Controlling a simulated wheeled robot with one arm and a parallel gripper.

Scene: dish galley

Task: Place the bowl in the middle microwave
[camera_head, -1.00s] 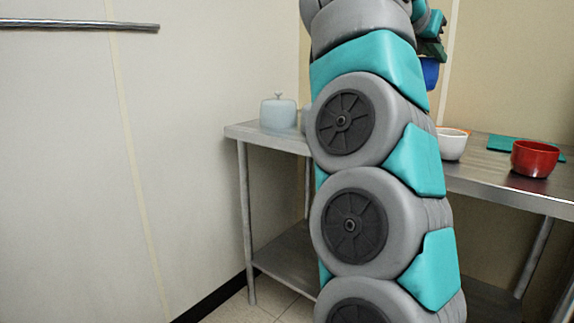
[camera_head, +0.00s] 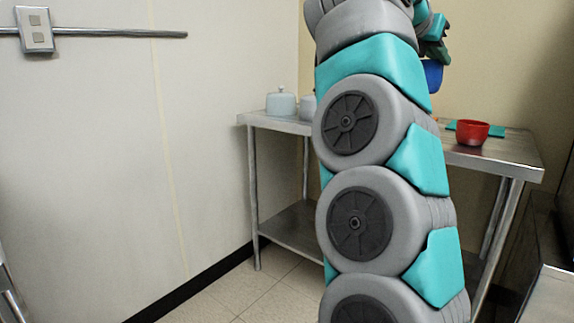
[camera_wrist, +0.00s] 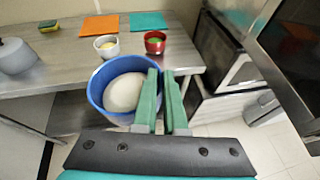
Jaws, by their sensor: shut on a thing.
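The blue bowl (camera_wrist: 96,84) is held up in the wrist view, with a rounded white thing (camera_wrist: 124,92) inside it. My gripper (camera_wrist: 161,73) is shut on the bowl's right rim, with one green finger inside and one outside. In the head view, the blue bowl (camera_head: 433,74) shows partly behind my arm, just under my gripper (camera_head: 437,54).
A steel table (camera_head: 512,152) holds a red bowl (camera_head: 472,134), a white bowl (camera_wrist: 106,46), a lidded pot (camera_head: 281,103) and flat orange (camera_wrist: 100,27) and teal (camera_wrist: 148,21) pieces. A wall with a rail (camera_head: 110,33) is at left. Tiled floor (camera_head: 270,298) is clear.

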